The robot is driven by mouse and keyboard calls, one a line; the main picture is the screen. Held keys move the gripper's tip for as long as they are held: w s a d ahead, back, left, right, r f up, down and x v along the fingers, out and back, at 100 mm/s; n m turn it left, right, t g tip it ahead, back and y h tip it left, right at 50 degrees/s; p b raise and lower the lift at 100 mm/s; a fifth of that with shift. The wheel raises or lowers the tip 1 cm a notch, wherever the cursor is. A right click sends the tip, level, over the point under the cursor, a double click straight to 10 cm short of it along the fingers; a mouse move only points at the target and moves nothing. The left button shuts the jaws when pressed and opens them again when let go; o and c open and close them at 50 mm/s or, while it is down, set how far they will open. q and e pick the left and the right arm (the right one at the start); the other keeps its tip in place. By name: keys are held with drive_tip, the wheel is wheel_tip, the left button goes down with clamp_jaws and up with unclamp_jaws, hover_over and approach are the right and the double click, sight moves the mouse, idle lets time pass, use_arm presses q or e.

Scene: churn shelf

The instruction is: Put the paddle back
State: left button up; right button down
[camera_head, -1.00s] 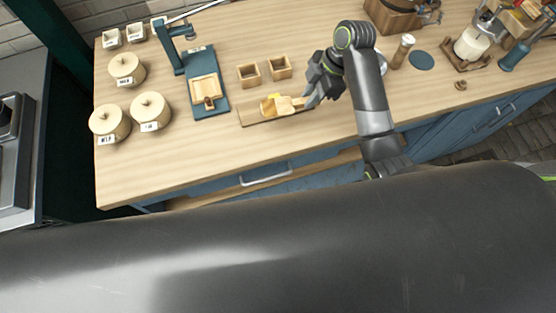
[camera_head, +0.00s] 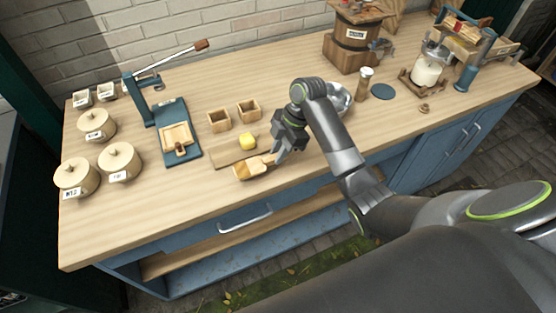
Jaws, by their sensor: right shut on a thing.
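A pale wooden paddle with a scoop-like shape (camera_head: 253,168) shows left of my right gripper (camera_head: 276,157). My right gripper is shut on its right end. The paddle appears at the front edge of a thin wooden board (camera_head: 224,159); whether it touches the board or hangs above it I cannot tell. A yellow lump (camera_head: 248,141) sits just behind the paddle. My left gripper is not in view.
Two small open wooden boxes (camera_head: 219,120) stand behind the board. A blue press (camera_head: 172,130) stands to the left, with lidded jars (camera_head: 76,178) beyond it. A metal bowl (camera_head: 339,98) sits behind my right arm. The front left counter is clear.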

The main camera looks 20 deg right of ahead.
wheel_tip(320, 180, down, 2)
drive_tip(key=shift+f, duration=0.6)
drive_tip(key=shift+f, duration=0.15)
drive_tip(key=c, duration=1.3)
unclamp_jaws()
